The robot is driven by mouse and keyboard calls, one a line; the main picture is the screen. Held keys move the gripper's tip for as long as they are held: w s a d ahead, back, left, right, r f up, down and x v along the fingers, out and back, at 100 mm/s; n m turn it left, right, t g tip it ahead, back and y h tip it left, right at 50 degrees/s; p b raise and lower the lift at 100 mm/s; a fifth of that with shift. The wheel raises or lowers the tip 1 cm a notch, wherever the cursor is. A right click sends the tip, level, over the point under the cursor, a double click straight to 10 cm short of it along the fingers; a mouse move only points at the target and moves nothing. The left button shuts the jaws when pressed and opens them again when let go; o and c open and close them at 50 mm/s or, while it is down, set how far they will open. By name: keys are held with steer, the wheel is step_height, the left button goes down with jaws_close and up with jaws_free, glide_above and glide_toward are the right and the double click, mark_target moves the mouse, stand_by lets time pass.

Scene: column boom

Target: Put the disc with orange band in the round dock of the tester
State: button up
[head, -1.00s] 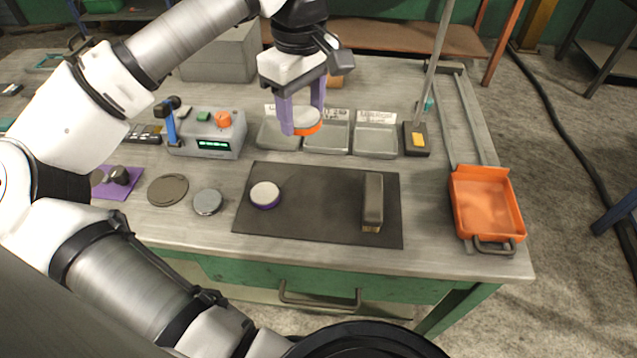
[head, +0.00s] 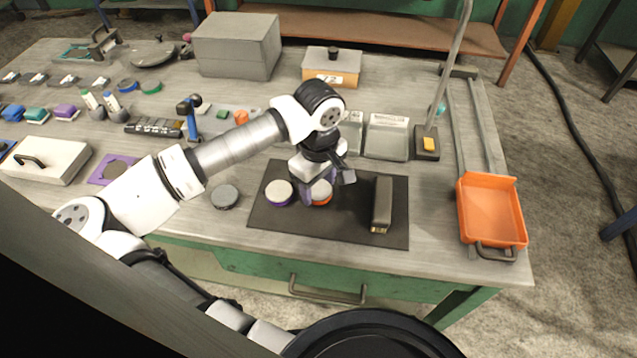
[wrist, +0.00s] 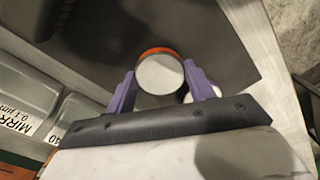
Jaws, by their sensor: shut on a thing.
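The disc with orange band (head: 321,193), pale on top, is between the fingers of my gripper (head: 317,196) low over the dark mat. I cannot tell whether it touches the mat. In the wrist view the disc (wrist: 160,72) shows its orange rim between the two purple fingers (wrist: 162,88), which are shut on it. A disc with a purple band (head: 279,192) sits on the mat just left of my gripper. The tester (head: 221,119), a grey box with a green button and an orange knob, is partly hidden behind my arm. Its round dock cannot be made out.
The dark mat (head: 268,228) also carries a dark brush-like block (head: 382,204) at right. A plain grey disc (head: 225,196) lies left of the mat. Labelled grey trays (head: 386,137) stand behind it. An orange tray (head: 491,215) is at the table's right edge.

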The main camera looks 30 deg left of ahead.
steer(key=shift+f, duration=0.5)
steer(key=shift+f+b, duration=0.2)
steer(key=shift+b, duration=0.1)
steer(key=o, duration=1.2)
steer(key=shift+r, duration=0.1)
